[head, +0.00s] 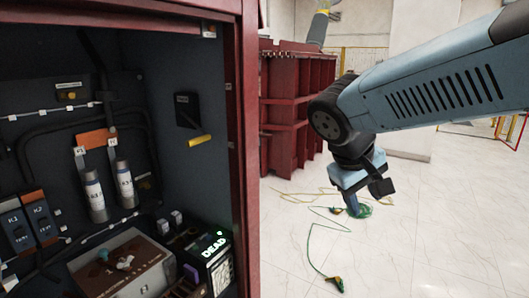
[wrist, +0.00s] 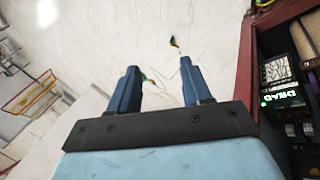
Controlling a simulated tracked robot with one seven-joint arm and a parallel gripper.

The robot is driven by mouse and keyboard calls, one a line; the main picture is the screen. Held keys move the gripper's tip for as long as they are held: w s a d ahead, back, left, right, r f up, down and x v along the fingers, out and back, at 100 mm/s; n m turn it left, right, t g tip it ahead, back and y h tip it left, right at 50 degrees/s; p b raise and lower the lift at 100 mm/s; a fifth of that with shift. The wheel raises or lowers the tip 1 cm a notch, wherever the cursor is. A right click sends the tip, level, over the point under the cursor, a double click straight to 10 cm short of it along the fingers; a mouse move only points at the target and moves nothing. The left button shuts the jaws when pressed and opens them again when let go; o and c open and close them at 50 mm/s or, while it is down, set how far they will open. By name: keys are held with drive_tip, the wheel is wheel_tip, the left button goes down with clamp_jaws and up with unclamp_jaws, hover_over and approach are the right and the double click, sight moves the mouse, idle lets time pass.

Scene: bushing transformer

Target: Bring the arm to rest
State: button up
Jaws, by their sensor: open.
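My arm (head: 430,90) reaches in from the right of the head view, outside the red cabinet. My gripper (head: 356,212) hangs down from its end over the pale floor. I see nothing held.
The red cabinet (head: 242,150) stands open at left, with fuses (head: 124,178) and a lit device reading DEAD (head: 215,262) inside. Green cable with clips (head: 337,283) lies on the floor. A red transformer (head: 290,110) stands behind. Floor at lower right (head: 440,240) is clear.

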drive_tip(key=s+d+r+m+t+y, duration=0.1)
drive_tip(key=s+d+m+t+y, duration=0.1)
drive_tip(key=s+d+m+y, duration=0.1)
drive_tip(key=shift+s+d+m+y, duration=0.45)
drive_tip(key=shift+s+y, duration=0.35)
drive_tip(key=shift+s, duration=0.3)
drive_tip(key=shift+r, duration=0.1)
idle(0.3)
drive_tip(key=shift+c, duration=0.5)
drive_tip(key=shift+a, duration=0.15)
